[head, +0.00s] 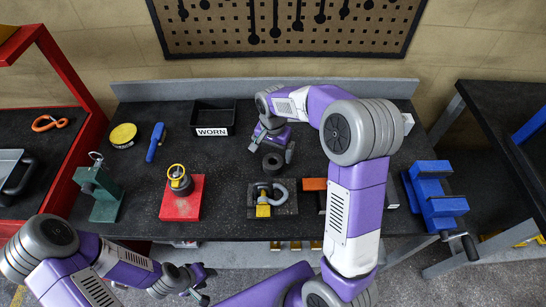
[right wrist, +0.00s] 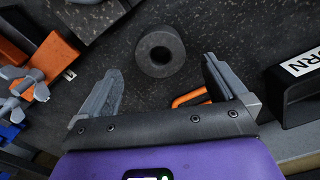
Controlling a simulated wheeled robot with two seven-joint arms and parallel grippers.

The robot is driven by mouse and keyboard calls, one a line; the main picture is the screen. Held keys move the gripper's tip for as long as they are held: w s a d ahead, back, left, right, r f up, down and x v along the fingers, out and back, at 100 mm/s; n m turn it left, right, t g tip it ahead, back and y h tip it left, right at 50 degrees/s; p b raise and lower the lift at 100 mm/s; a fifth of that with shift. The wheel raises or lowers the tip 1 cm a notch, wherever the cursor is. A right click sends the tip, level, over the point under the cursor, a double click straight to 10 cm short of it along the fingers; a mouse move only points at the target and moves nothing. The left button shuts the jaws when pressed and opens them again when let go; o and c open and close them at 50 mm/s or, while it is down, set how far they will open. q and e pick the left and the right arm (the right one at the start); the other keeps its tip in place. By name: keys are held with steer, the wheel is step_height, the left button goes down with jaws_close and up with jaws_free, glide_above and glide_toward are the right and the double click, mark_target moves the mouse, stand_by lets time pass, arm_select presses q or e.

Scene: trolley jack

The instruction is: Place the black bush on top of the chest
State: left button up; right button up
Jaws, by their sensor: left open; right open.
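The black bush (head: 273,162), a short thick ring with a round hole, lies flat on the dark bench top. It also shows in the right wrist view (right wrist: 174,65), just ahead of and between my fingertips. My right gripper (head: 273,146) is open and empty above the bench just behind the bush; its two fingers (right wrist: 160,75) are spread and apart from it. My left gripper (head: 201,286) is open and empty in front of the bench. I cannot clearly identify a chest; a grey box-like thing (head: 12,160) is cut off at the left edge on a red-framed trolley.
The WORN bin (head: 212,118) stands left of the bush. A shackle on a dark plate (head: 286,205), a red block (head: 181,198) and a blue vise (head: 436,197) line the front. An orange bar (right wrist: 188,97) lies near my right finger. Bare bench lies left of the bush.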

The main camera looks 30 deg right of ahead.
step_height(320, 180, up, 6)
steer(key=shift+f+p, duration=0.1)
steer(key=shift+p, duration=0.35)
steer(key=n+t+y+p, duration=0.1)
steer(key=n+t+p, duration=0.3)
steer(key=n+p, duration=0.75)
glide_toward(273, 161)
steer(key=shift+a+n+b, duration=0.15)
steer(key=shift+n+b, duration=0.4)
steer(key=shift+b, duration=0.25)
steer(key=shift+s+a+n, duration=0.15)
steer(key=shift+a+n, duration=0.15)
steer(key=shift+n, duration=0.1)
steer(key=shift+a+f+y, duration=0.2)
steer(key=shift+y, duration=0.1)
steer(key=b+x, duration=0.1)
steer(key=x, duration=0.1)
steer(key=b+x, duration=0.1)
steer(key=x, duration=0.1)
steer(key=b+x, duration=0.1)
steer(key=x, duration=0.1)
steer(key=shift+d+f, duration=0.3)
steer(key=shift+f, duration=0.4)
